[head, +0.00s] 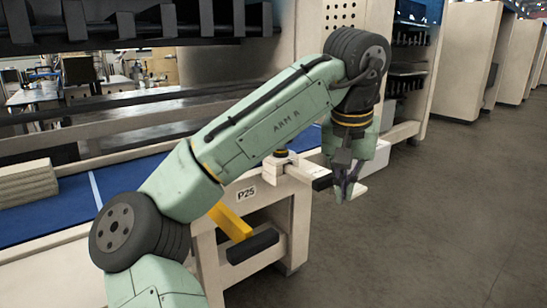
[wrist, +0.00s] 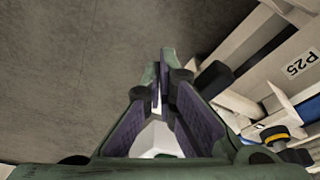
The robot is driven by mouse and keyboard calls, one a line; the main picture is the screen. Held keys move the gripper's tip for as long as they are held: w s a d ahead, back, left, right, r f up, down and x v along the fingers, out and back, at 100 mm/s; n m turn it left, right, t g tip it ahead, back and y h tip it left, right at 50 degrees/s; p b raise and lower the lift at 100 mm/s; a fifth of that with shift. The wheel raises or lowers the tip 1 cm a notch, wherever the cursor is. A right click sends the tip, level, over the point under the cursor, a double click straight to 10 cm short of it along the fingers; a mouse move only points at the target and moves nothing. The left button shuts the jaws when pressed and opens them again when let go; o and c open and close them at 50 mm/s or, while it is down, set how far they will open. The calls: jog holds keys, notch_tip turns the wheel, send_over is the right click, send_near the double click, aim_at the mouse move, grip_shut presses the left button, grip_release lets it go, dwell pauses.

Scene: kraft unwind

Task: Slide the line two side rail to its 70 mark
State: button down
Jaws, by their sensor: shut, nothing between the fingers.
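My gripper (head: 344,190) points down at the outer end of a white bar (head: 303,171) that sticks out from the machine's bed. Its fingertips (wrist: 167,60) are close together, with nothing held between them. The bar carries a black knob with a yellow ring (head: 282,154), also at lower right in the wrist view (wrist: 274,134). A dark end piece (head: 322,182) sits beside the fingers; I cannot tell whether they touch. A white part (wrist: 156,140) shows behind the fingers in the wrist view. I cannot make out a scale, the 70 mark or which line this is.
A P25 label (head: 246,193) marks the cream frame. Below it are a yellow bar (head: 230,221) and a black block (head: 252,246). A blue bed (head: 45,212) holds a cream stack (head: 27,187) at left. The grey floor (head: 430,220) at right is clear.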

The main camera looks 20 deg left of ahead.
aim_at(327, 176)
jog(key=shift+w+a+p, duration=0.55)
jog(key=shift+w+a, duration=0.1)
jog(key=shift+a, duration=0.25)
jog(key=shift+w+a+p, duration=0.6)
jog(key=shift+w+a, duration=0.05)
jog(key=shift+a, duration=0.2)
jog(key=shift+w+a+p, duration=0.55)
jog(key=shift+w+a, duration=0.1)
jog(key=shift+a, duration=0.25)
dwell(1.0)
jog(key=shift+s+d, duration=0.15)
jog(key=shift+s+d, duration=0.5)
jog(key=shift+d, duration=0.2)
jog(key=p+v, duration=0.2)
jog(key=w+p+v, duration=0.1)
jog(key=p+v, duration=0.1)
jog(key=shift+r+p, duration=0.35)
jog(key=shift+p, duration=0.05)
jog(key=shift+w+v, duration=0.2)
jog(key=shift+v, duration=0.55)
jog(key=shift+w+v, duration=0.15)
jog(key=shift+v, duration=0.55)
jog(key=shift+w+v, duration=0.2)
jog(key=shift+v, duration=0.55)
jog(key=shift+r, duration=0.1)
jog(key=shift+s, duration=0.1)
